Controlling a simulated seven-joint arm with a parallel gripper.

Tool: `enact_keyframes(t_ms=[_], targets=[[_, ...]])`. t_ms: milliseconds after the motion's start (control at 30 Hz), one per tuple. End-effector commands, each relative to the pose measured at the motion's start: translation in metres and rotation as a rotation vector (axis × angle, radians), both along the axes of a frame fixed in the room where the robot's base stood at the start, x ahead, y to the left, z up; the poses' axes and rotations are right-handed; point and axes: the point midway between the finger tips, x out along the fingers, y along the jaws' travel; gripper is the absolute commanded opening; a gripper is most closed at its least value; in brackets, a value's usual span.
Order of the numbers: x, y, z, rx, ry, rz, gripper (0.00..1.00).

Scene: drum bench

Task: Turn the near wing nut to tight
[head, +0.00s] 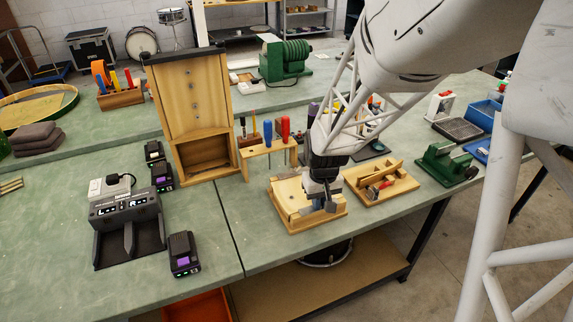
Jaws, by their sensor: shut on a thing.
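My gripper (328,203) points down at the near edge of a light wooden block fixture (285,192) on the front of the green bench. It is shut on a small part at the fixture's right front side, taken to be the near wing nut. The nut is mostly hidden by the fingers and too small to show its wings or their angle. A small grey metal piece shows beside the fingers. A second wing nut cannot be made out.
A wooden tray with a red-handled tool (380,187) sits close on the right. A screwdriver rack (268,150) stands behind the fixture, and a tall wooden stand (190,110) is behind left. A dark charger dock (128,225) is at left. The bench's front edge is close.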

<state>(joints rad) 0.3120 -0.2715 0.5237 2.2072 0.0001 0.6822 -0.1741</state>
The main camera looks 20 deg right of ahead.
Motion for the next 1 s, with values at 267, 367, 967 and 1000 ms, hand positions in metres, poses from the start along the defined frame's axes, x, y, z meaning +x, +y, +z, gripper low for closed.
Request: enact_keyframes(t_ms=[267,367,967,1000], targets=[[0.0002,0.0,-0.0004,0.0,0.0,-0.26,0.0],[0.0001,-0.0001,-0.0004,0.0,0.0,-0.355,0.0],[-0.0002,-0.0006,-0.0003,0.0,0.0,-0.925,0.0],[-0.0002,-0.0006,-0.0003,0.0,0.0,-0.962,0.0]])
